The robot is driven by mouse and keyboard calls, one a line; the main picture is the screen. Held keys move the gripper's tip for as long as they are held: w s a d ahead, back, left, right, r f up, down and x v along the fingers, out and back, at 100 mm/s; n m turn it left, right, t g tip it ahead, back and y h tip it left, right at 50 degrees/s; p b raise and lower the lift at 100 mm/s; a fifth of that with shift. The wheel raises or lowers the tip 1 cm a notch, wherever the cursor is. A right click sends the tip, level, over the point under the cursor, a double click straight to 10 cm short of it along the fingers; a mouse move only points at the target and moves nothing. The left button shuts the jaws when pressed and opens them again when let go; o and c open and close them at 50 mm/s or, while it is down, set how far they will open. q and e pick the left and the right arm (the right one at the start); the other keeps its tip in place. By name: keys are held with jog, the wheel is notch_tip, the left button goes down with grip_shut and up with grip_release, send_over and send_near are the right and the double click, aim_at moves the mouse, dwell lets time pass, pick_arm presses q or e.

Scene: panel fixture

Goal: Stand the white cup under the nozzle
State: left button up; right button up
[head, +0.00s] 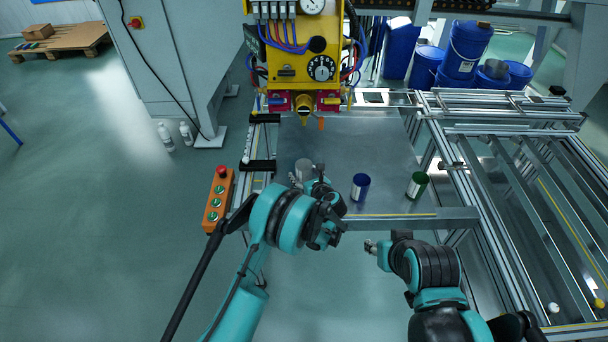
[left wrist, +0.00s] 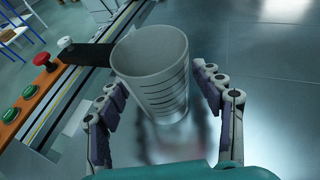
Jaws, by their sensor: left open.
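The white cup (head: 303,168) looks light grey and stands upright on the metal plate (head: 392,150), left of its middle. In the left wrist view the cup (left wrist: 158,75) has dark stripes and an open top. My left gripper (head: 311,183) is open, with one finger on each side of the cup (left wrist: 158,92); I cannot tell if either finger touches it. The yellow nozzle (head: 303,107) hangs from the machine behind the cup, with no cup directly under it. My right gripper (head: 371,247) is in front of the plate, away from the cup; its jaws are too small to judge.
An orange button box (head: 217,200) lies to the left. Black brackets (head: 258,166) edge the plate's left side. The plate between cup and nozzle looks clear.

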pick_arm(q)
jog(key=p+v, duration=0.3)
jog(key=v, duration=0.8)
jog(key=shift+w+r, duration=0.1)
jog(key=shift+w, duration=0.05)
jog(key=shift+s+d+r, duration=0.2)
jog(key=shift+s+d, duration=0.05)
jog(key=shift+s, duration=0.35)
jog(key=s+a+r+n+g+h, duration=0.1)
jog(key=s+a+r+n+g, duration=0.45)
jog(key=a+r+n, duration=0.95)
jog(key=s+a+r+n+h, duration=0.2)
jog(key=s+n, duration=0.6)
jog(key=s, duration=0.4)
jog(key=s+a+r+n+h, duration=0.2)
jog(key=s+a+n, duration=0.3)
jog(key=s+n, duration=0.3)
jog(key=s, duration=0.4)
jog(key=shift+n, duration=0.3)
jog(key=shift+w+a+r, duration=0.1)
jog(key=shift+r, duration=0.05)
